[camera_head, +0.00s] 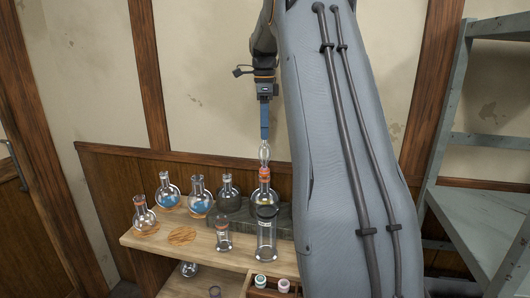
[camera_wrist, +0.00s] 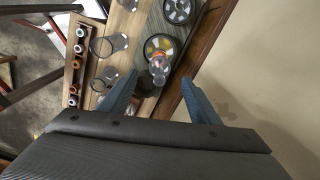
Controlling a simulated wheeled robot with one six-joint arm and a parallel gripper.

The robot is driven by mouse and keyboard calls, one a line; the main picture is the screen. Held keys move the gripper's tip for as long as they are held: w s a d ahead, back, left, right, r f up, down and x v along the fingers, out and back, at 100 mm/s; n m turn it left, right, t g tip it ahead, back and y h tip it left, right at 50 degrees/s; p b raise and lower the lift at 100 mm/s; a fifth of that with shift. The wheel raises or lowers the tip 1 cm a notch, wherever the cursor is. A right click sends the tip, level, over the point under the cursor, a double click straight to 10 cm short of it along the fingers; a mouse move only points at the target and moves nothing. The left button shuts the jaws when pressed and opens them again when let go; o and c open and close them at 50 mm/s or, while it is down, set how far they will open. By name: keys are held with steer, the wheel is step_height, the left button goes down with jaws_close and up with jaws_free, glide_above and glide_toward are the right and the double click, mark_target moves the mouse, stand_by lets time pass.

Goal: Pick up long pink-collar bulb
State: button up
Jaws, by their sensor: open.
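My gripper (camera_head: 264,138) points straight down with its blue fingers open and empty. In the wrist view its fingertips (camera_wrist: 160,78) are spread apart, with a clear glass bulb (camera_wrist: 159,66) between and beyond them. In the head view this long, narrow bulb (camera_head: 264,152) stands upright just below the fingers, over an orange-red collar (camera_head: 264,172) on a round flask (camera_head: 264,194). Small pieces with coloured collars sit in a wooden rack, one of them pinkish (camera_head: 284,285). I cannot tell which piece is the long pink-collar bulb.
Several round flasks, two with blue liquid (camera_head: 199,200), stand along the wooden shelf (camera_head: 165,244) to the left. A tall glass cylinder (camera_head: 265,240) and a small beaker (camera_head: 223,238) stand in front. A grey metal rack (camera_head: 455,140) is at the right. The wall is close behind.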

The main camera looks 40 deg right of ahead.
mark_target(264, 144)
steer(key=shift+s+f+p, duration=0.1)
steer(key=shift+f+p, duration=1.3)
steer(key=shift+f, duration=2.1)
steer(key=c, duration=1)
